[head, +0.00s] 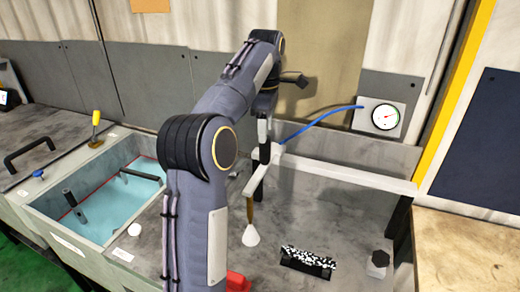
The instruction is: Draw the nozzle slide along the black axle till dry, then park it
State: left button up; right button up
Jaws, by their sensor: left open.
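My left gripper (264,150) points down at the white nozzle slide (258,178), at the left part of a white rail (350,177). Its fingers are open and close to the slide; I cannot tell if they touch it. A blue hose (318,123) runs from the slide to a gauge. A brass tube hangs below the slide and ends in a white cone nozzle (251,236) above the grey bed. The black axle (307,261), speckled with white, lies to the right of the nozzle. My right gripper is not in view.
A round gauge (385,117) is on the back panel. A dark knob (379,258) stands right of the axle. A coolant basin (110,203) with turquoise liquid is at left. A red part (238,282) shows beside my arm. A yellow post (455,90) rises at right.

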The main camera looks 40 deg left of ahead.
aim_at(265, 151)
pick_arm(q)
notch_tip(265, 151, down, 8)
jog(key=shift+r+b, duration=0.15)
jog(key=shift+b, duration=0.2)
jog(key=shift+c, duration=0.2)
grip_shut()
